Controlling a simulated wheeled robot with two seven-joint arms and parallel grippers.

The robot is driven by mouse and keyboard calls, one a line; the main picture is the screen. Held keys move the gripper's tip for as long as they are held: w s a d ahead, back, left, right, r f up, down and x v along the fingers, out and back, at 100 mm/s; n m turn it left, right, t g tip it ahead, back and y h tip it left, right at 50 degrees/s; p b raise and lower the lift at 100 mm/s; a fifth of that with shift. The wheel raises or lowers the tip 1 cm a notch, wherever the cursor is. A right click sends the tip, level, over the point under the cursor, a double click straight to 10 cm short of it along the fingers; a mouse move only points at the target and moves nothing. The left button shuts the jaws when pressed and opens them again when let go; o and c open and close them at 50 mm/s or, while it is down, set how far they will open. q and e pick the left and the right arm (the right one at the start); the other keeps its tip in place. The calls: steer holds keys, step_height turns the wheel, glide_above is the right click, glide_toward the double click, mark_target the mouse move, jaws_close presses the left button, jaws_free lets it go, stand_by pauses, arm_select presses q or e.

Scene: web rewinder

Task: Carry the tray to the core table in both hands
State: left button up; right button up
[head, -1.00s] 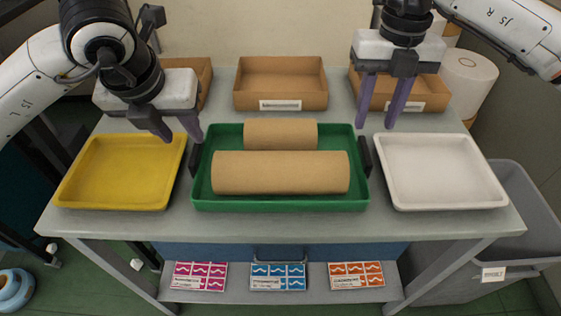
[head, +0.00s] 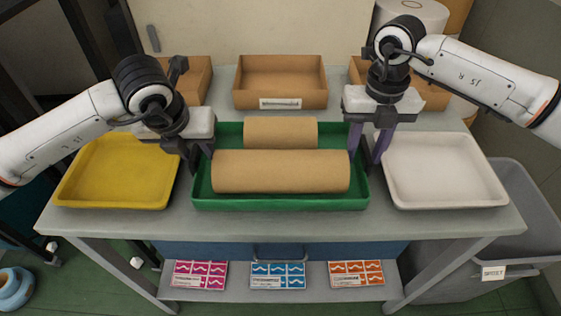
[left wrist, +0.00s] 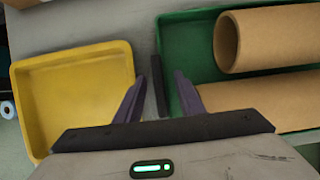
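The green tray (head: 280,203) sits on the table and holds two brown cardboard cores, a shorter one (head: 280,132) behind a longer one (head: 280,172). My left gripper (head: 200,165) is lowered at the tray's left end. In the left wrist view its purple fingers are apart (left wrist: 158,95), with the dark left handle (left wrist: 158,85) between them and gaps on both sides. My right gripper (head: 366,152) is lowered at the tray's right end. Its fingers are apart, one over the tray and one outside; the right handle is mostly hidden there.
A yellow tray (head: 70,190) stands close on the left and a white tray (head: 445,203) on the right. Cardboard boxes (head: 280,85) line the back of the table. A grey bin (head: 520,240) stands at the right. Colored cards (head: 278,275) lie on the lower shelf.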

arm_select(q)
jaws_close()
arm_select(e)
jaws_close()
arm_select(q)
steer(key=shift+r, duration=0.2)
arm_select(e)
steer(key=shift+r, duration=0.2)
